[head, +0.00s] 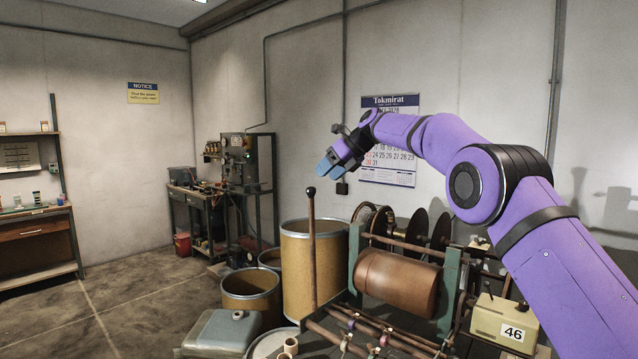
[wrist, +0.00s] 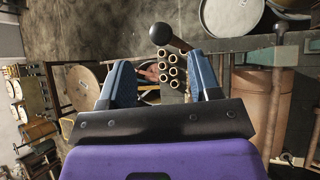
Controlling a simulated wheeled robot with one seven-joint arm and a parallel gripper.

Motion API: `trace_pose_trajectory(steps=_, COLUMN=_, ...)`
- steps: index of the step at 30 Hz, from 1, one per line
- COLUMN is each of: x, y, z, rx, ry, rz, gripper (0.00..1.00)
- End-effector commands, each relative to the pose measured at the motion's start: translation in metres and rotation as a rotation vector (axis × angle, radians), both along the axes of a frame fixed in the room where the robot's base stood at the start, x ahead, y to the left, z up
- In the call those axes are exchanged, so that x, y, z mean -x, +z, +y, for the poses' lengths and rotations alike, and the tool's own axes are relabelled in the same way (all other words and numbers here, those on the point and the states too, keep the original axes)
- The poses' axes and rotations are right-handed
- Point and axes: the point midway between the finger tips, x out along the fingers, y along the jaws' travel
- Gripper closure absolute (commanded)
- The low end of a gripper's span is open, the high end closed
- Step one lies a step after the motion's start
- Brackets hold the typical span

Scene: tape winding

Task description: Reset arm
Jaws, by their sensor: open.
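My purple arm reaches in from the right in the head view and ends in my gripper (head: 327,166), held high in front of the wall calendar and above the winding machine. In the wrist view my gripper (wrist: 162,88) has its two blue fingers well apart, with nothing held between them. Past the fingers, a dark ball-topped lever (wrist: 161,33) and several small pale rings or tubes (wrist: 172,70) show below. The same lever (head: 311,192) stands upright in front of a large drum in the head view. The gripper touches nothing that I can see.
The winding machine has a brown roller (head: 396,282) in a green frame, with dark discs behind. Large drums (head: 314,262) stand left of it. A box marked 46 (head: 506,322) sits at the right. A workbench (head: 215,200) stands farther back; the left floor (head: 120,285) is mostly clear.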

Motion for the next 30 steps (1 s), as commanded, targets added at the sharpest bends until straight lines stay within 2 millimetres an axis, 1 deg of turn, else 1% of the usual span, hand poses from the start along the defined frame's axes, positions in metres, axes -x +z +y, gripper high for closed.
trace_pose_trajectory(steps=1, x=0.001, y=0.004, z=-0.005, rx=0.0, ry=-0.002, rz=0.0, gripper=0.43)
trace_pose_trajectory(steps=4, x=0.002, y=0.01, z=-0.01, rx=0.0, ry=-0.002, rz=0.0, gripper=0.43)
trace_pose_trajectory(steps=16, x=0.004, y=0.013, z=-0.012, rx=0.0, ry=0.001, rz=-0.001, gripper=0.43)
trace_pose_trajectory(steps=20, x=0.009, y=0.02, z=-0.019, rx=0.018, ry=0.018, rz=-0.031, gripper=0.43)
trace_pose_trajectory(steps=23, x=0.02, y=0.033, z=-0.033, rx=0.056, ry=0.057, rz=-0.09, gripper=0.43)
trace_pose_trajectory(steps=26, x=0.037, y=0.049, z=-0.053, rx=0.112, ry=0.115, rz=-0.172, gripper=0.43)
trace_pose_trajectory(steps=30, x=0.065, y=0.067, z=-0.082, rx=0.2, ry=0.21, rz=-0.286, gripper=0.43)
